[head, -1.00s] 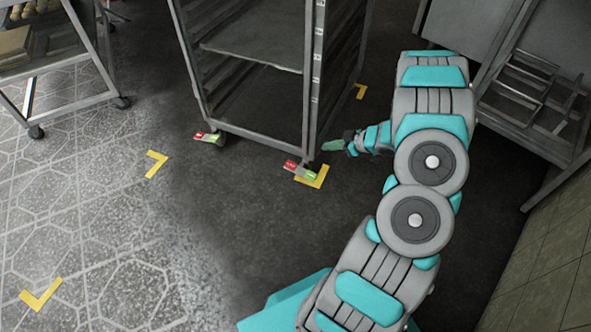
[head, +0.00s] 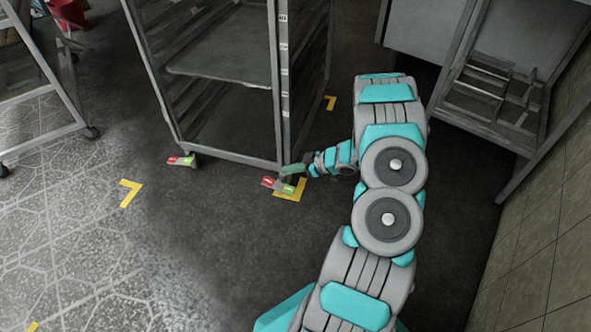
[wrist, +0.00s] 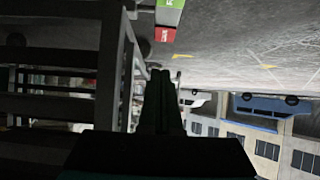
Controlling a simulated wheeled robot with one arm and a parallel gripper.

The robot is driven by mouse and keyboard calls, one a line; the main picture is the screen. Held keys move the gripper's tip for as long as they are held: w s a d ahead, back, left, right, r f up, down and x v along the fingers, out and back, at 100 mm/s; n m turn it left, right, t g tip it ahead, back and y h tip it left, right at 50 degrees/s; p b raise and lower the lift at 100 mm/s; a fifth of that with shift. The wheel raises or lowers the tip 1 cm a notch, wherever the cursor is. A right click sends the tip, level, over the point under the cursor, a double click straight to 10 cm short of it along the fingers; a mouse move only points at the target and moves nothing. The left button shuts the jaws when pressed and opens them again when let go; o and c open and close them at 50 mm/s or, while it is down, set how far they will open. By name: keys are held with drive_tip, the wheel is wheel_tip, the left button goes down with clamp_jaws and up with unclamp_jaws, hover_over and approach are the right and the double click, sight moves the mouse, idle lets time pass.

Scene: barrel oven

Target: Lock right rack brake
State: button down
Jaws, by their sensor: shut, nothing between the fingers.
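The wheeled rack (head: 222,145) stands upright left of my arm in the head view. Its right brake (head: 280,185) is a small red-and-green pedal low at the near right corner, over a yellow floor mark. Its left brake (head: 182,161) is a similar pedal at the other near corner. My gripper (head: 291,169) is shut and empty, just above the right brake; I cannot tell whether they touch. In the wrist view, the shut fingers (wrist: 165,98) point along the rack's frame (wrist: 112,70), and a red-and-green brake pedal (wrist: 168,16) shows at the top.
A metal stand (head: 508,90) with shelves is at the right, beside a tiled wall (head: 555,160). Another wheeled rack (head: 40,88) stands at the far left. The floor in front of the rack is clear, with yellow corner marks (head: 130,192).

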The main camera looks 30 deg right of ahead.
sight(268, 180)
drive_tip(key=x, duration=0.5)
drive_tip(key=shift+w+a+f, duration=0.1)
drive_tip(key=shift+a+f, duration=0.05)
drive_tip(key=shift+f, duration=0.05)
wheel_tip(268, 180, down, 2)
drive_tip(key=shift+w+f, duration=0.1)
drive_tip(key=shift+w+a+f+b, duration=0.1)
drive_tip(key=shift+f+b, duration=0.05)
drive_tip(key=shift+f, duration=0.2)
drive_tip(key=shift+w+a+f+b, duration=0.1)
drive_tip(key=shift+f+b, duration=0.05)
drive_tip(key=shift+f, duration=0.2)
drive_tip(key=shift+w+a+g+h+p, duration=0.2)
drive_tip(key=shift+g+h+p, duration=0.4)
drive_tip(key=shift+p, duration=0.7)
drive_tip(key=shift+w+r+g+p, duration=0.1)
drive_tip(key=shift+w+g+p, duration=0.05)
drive_tip(key=shift+g+p, duration=0.35)
drive_tip(key=shift+a+h+p, duration=0.1)
drive_tip(key=shift+h+p, duration=0.2)
drive_tip(key=shift+h, duration=0.1)
drive_tip(key=shift+w+a+f+p, duration=0.1)
drive_tip(key=shift+w+f+p, duration=0.1)
drive_tip(key=shift+f+p, duration=0.15)
drive_tip(key=shift+w+a+f, duration=0.1)
drive_tip(key=shift+w+f, duration=0.05)
drive_tip(key=shift+f, duration=0.05)
drive_tip(key=shift+r, duration=0.1)
